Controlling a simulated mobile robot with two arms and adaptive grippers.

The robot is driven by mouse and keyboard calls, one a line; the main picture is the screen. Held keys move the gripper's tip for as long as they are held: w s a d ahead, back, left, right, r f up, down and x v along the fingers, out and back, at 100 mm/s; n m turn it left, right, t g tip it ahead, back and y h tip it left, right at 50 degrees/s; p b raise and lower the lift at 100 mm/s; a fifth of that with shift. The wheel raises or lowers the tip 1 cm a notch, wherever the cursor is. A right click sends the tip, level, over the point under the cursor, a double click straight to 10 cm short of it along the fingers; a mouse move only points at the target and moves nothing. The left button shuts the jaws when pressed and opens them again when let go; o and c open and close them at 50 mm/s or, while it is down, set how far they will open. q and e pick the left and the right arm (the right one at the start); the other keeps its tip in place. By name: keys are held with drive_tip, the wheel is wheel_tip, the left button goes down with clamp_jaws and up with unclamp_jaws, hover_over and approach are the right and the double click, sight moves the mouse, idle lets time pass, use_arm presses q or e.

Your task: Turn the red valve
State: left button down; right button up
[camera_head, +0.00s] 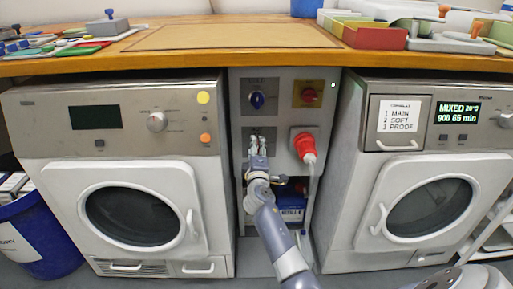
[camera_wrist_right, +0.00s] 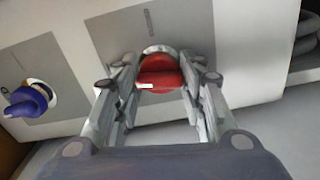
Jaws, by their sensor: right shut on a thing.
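The red valve (camera_wrist_right: 160,72) sits on a round white base on a grey plate in the right wrist view. A small white mark shows on its handle. My right gripper (camera_wrist_right: 160,84) has its fingers on either side of the handle and is shut on it. In the head view my right gripper (camera_head: 257,143) reaches the grey panel (camera_head: 282,120) between the two machines and hides the valve. My left gripper is not in view.
A blue valve (camera_head: 257,100) is above the gripper; it also shows in the right wrist view (camera_wrist_right: 28,99). A red knob on yellow (camera_head: 308,94) and a red plug with a cable (camera_head: 304,145) are to the right. Washing machines (camera_head: 130,150) flank the panel. A wooden counter (camera_head: 220,38) overhangs.

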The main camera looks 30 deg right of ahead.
drive_tip(key=shift+r+n, duration=0.1)
drive_tip(key=shift+n, duration=0.7)
drive_tip(key=o, duration=1.1)
drive_tip(key=shift+c, duration=0.2)
